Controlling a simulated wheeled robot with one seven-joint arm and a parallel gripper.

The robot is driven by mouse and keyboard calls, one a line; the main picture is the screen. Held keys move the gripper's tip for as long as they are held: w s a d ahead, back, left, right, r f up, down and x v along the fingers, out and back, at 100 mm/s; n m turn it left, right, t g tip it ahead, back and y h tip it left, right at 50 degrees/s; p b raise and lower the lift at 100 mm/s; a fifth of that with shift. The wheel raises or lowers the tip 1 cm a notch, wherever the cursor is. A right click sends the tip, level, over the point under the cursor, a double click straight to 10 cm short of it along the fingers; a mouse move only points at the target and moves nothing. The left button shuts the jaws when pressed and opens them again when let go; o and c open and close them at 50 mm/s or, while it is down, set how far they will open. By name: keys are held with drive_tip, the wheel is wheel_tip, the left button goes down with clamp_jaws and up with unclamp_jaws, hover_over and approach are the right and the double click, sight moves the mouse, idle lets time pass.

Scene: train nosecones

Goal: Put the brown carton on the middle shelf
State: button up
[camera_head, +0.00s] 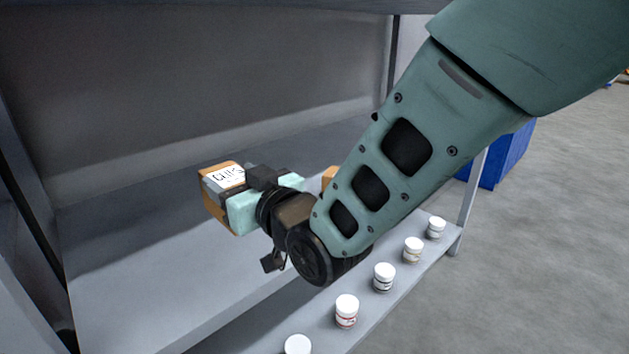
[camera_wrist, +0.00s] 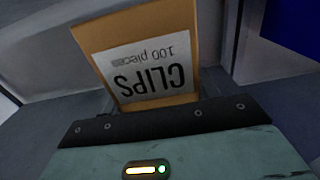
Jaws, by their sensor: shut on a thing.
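The brown carton (camera_head: 217,205) has a white label reading "CLIPS". My gripper (camera_head: 228,190) is shut on it and holds it over the wide grey shelf (camera_head: 130,285) in the head view. I cannot tell whether the carton's underside touches the shelf. In the wrist view the brown carton (camera_wrist: 187,22) stands out beyond the dark finger edge, its label "CLIPS 100 pieces" upside down. The fingertips are mostly hidden behind the gripper body there.
A lower shelf (camera_head: 328,338) holds a row of several white jars (camera_head: 346,311) along its front. Another orange-brown thing (camera_head: 328,176) is partly hidden behind my arm. A blue bin (camera_head: 508,157) stands on the floor at right. The wide shelf is clear at left.

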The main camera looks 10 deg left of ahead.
wheel_tip(320, 180, down, 10)
drive_tip(key=shift+r+b, duration=0.1)
drive_tip(key=shift+b, duration=0.85)
drive_tip(key=o, duration=1.1)
drive_tip(key=shift+f, duration=0.2)
drive_tip(key=shift+c, duration=0.2)
drive_tip(key=shift+r, duration=0.15)
drive_tip(key=v, duration=1.2)
